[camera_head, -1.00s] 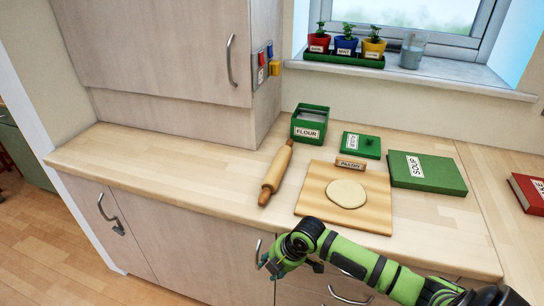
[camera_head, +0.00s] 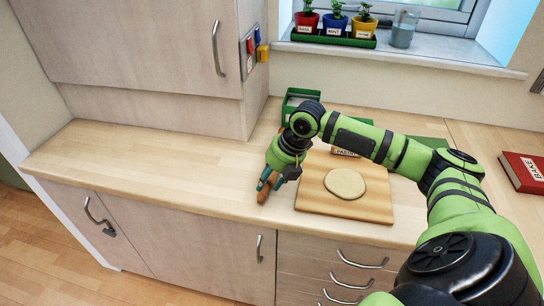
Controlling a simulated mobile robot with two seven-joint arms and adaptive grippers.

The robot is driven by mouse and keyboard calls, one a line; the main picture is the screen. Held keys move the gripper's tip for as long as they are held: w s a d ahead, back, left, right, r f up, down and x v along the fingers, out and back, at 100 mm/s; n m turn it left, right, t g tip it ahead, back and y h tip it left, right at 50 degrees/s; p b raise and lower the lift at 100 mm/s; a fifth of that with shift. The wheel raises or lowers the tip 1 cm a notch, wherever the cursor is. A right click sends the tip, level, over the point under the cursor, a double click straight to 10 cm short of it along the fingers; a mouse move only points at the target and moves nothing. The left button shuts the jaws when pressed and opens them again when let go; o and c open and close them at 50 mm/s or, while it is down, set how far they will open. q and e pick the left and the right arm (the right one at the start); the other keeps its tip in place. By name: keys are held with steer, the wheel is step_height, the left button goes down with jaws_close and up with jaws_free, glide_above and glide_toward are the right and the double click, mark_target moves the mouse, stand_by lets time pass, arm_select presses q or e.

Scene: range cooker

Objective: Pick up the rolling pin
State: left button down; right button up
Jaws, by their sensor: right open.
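The wooden rolling pin (camera_head: 263,195) lies on the counter left of the pastry board, and most of it is hidden behind my right gripper and wrist. Only its near handle end shows clearly. My right gripper (camera_head: 268,185) is open, pointing down at the near part of the pin, with its fingers around or just above it. I cannot tell whether they touch it. My left gripper is not in view.
A wooden board (camera_head: 375,208) with a round of dough (camera_head: 345,183) lies close right of the gripper. A green flour tin (camera_head: 300,98) stands behind, partly hidden. A red book (camera_head: 524,171) lies far right. The counter to the left (camera_head: 150,165) is clear.

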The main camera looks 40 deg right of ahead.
mark_target(263, 190)
steer(key=x, duration=0.1)
steer(key=p+x, duration=0.1)
steer(key=x, duration=0.1)
steer(key=shift+s+a+f, duration=0.1)
steer(key=shift+a+f, duration=0.15)
steer(key=shift+a, duration=0.05)
steer(key=shift+f, duration=0.2)
jaws_close()
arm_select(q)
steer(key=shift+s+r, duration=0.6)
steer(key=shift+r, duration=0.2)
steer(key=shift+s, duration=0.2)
